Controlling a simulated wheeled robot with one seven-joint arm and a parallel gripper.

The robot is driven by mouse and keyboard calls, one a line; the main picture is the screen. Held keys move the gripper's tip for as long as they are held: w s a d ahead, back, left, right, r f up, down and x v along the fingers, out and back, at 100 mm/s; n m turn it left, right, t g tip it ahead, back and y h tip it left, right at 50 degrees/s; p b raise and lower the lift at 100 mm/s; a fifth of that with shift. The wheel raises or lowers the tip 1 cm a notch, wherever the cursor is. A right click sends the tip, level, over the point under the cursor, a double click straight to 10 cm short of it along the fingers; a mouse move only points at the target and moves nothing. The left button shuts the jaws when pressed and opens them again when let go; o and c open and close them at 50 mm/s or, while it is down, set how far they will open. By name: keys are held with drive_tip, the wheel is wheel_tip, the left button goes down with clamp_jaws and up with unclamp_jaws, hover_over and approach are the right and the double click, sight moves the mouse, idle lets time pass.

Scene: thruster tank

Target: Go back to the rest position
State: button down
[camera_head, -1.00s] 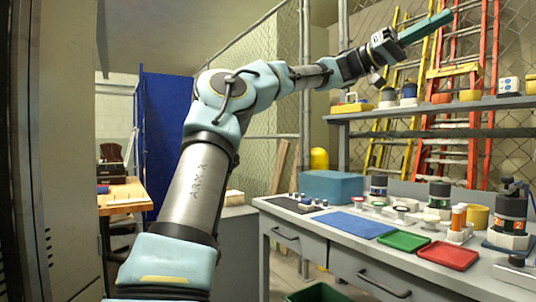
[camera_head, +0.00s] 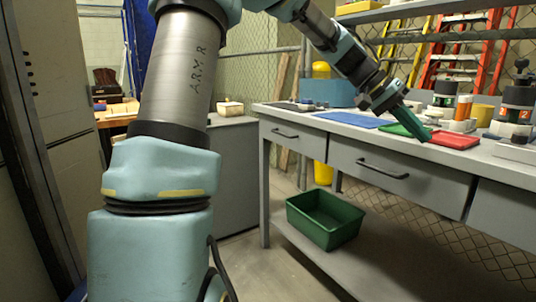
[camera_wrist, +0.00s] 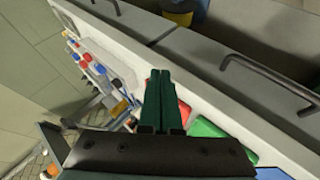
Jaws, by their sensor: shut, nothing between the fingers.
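In the wrist view the closed fingers (camera_wrist: 163,98) point toward the bench's light edge and drawer fronts. In the head view the fingertips overlap the green tray in the picture; I cannot tell the exact gap between them.
The workbench (camera_head: 350,135) carries a blue mat (camera_head: 352,120), a green tray (camera_head: 395,129), a red tray (camera_head: 455,140) and several containers. A green bin (camera_head: 325,220) stands on its lower shelf. A grey locker (camera_head: 60,130) is close on the left.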

drive_tip(key=w+a+f+n+t+y+b, duration=0.2)
drive_tip(key=a+f+n+t+y+b, duration=0.25)
drive_tip(key=a+f, duration=1.4)
drive_tip(key=s+a+f+n+y+b, duration=0.2)
drive_tip(key=s+a+f+n+b, duration=0.15)
drive_tip(key=a+f, duration=0.55)
drive_tip(key=s+a+f+n+y+b, duration=0.2)
drive_tip(key=s+a+f+b, duration=0.4)
drive_tip(key=a, duration=0.6)
wheel_tip(320, 180, up, 37)
drive_tip(key=w+p, duration=0.1)
drive_tip(key=p, duration=3.8)
drive_tip(key=shift+w+t, duration=0.4)
drive_tip(key=shift+t, duration=0.05)
